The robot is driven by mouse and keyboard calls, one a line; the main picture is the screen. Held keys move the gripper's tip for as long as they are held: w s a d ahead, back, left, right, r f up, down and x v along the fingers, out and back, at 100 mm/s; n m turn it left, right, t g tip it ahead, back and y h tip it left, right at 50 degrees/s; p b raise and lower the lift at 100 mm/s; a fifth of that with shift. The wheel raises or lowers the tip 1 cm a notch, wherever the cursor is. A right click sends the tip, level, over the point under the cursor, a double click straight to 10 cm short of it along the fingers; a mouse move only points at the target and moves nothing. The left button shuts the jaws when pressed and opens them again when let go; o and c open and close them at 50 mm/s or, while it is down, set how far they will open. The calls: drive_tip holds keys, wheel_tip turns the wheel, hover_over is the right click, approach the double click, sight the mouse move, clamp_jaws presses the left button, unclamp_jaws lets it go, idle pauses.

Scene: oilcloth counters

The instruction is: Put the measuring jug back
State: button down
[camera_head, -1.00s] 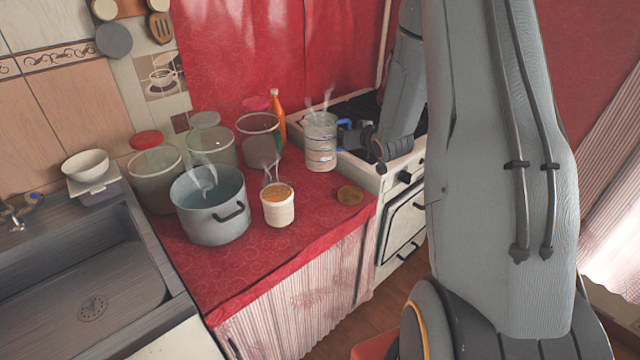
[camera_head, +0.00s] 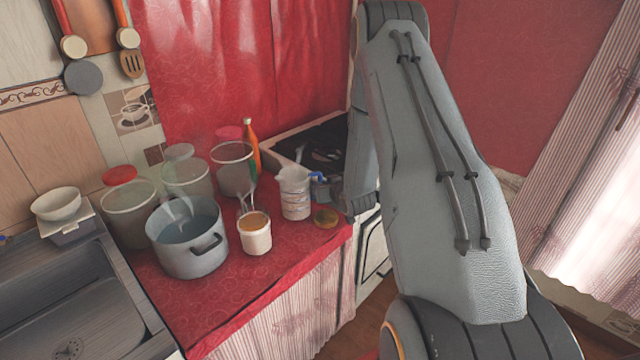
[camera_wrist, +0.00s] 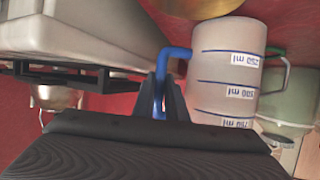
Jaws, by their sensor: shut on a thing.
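The measuring jug (camera_head: 294,192) is a pale, see-through cylinder with blue markings and a blue handle (camera_head: 317,177). In the head view it is upright at the right end of the red counter, beside a round golden disc (camera_head: 326,217). I cannot tell whether its base touches the cloth. My gripper (camera_head: 328,188) reaches it from the right, partly hidden by my arm. In the wrist view the jug (camera_wrist: 226,65) appears upside down, with volume labels, and my fingers (camera_wrist: 161,98) are shut on its blue handle.
A white tub with orange contents (camera_head: 255,235) and a steaming grey pot (camera_head: 188,245) stand left of the jug. Several clear canisters (camera_head: 130,212) and an orange bottle (camera_head: 251,145) stand behind. The stove (camera_head: 310,140) is at the right, the sink (camera_head: 60,290) at the left.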

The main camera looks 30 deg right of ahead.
drive_tip(key=shift+f, duration=0.1)
drive_tip(key=c, duration=2)
unclamp_jaws()
drive_tip(key=shift+c, duration=0.2)
drive_tip(key=shift+s+r, duration=0.15)
drive_tip(key=shift+r, duration=0.05)
drive_tip(key=b+v, duration=0.4)
drive_tip(key=v, duration=0.7)
drive_tip(key=s+a+r+g, duration=0.3)
drive_tip(key=s+a+g, duration=0.3)
drive_tip(key=s+a, duration=0.4)
drive_tip(key=s+a+r+g, duration=0.4)
drive_tip(key=s+a+g, duration=0.2)
drive_tip(key=s+a, duration=0.5)
drive_tip(key=s, duration=0.3)
drive_tip(key=shift+n, duration=0.3)
